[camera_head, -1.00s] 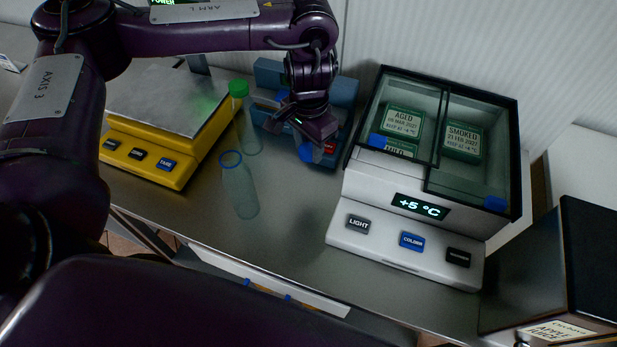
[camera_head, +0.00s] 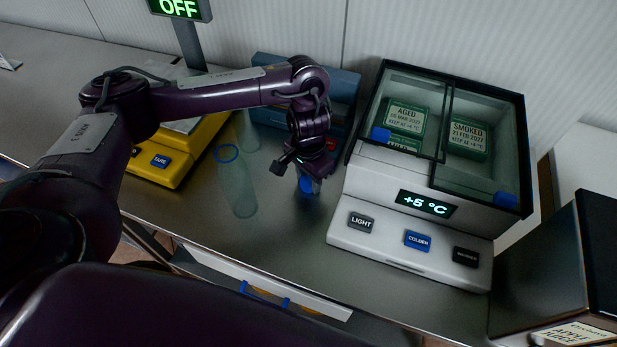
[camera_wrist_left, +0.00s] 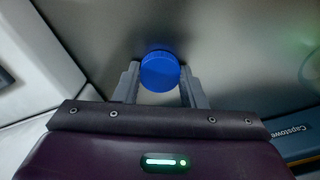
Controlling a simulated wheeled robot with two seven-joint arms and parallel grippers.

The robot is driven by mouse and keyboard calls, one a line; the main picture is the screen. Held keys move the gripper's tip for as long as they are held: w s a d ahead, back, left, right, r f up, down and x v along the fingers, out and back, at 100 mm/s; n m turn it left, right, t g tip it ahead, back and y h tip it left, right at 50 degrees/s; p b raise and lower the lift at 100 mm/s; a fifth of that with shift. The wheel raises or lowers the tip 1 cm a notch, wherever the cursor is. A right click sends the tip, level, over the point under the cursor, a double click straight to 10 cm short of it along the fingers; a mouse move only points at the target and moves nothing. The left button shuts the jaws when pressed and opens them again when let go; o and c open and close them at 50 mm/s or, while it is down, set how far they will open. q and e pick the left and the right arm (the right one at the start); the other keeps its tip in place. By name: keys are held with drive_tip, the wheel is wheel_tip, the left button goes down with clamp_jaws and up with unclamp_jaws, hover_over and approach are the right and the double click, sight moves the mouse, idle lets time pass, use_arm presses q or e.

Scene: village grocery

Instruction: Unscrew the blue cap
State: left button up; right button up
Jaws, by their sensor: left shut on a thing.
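The blue cap (camera_wrist_left: 160,72) shows from its round top in the left wrist view, between the two grey fingers of my left gripper (camera_wrist_left: 159,88). In the head view, my left gripper (camera_head: 306,178) points down over the counter, with the blue cap (camera_head: 306,186) at its fingertips. The gripper is shut on the cap. I cannot tell whether a bottle is under it. A clear bottle with a blue ring at its mouth (camera_head: 238,190) stands to the left, apart from the gripper. My right gripper is not in view.
A blue-grey box (camera_head: 340,84) stands behind the gripper. A white chilled display case (camera_head: 400,230) is close on the right. A yellow scale (camera_head: 165,180) is at left, and another clear bottle (camera_head: 247,130) is partly behind my arm. The steel counter in front is clear.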

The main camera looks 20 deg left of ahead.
sight(308, 182)
use_arm(q)
drive_tip(key=shift+f, duration=0.1)
drive_tip(key=o, duration=1.1)
wheel_tip(308, 182, up, 12)
drive_tip(key=p, duration=0.3)
drive_tip(key=shift+s, duration=0.1)
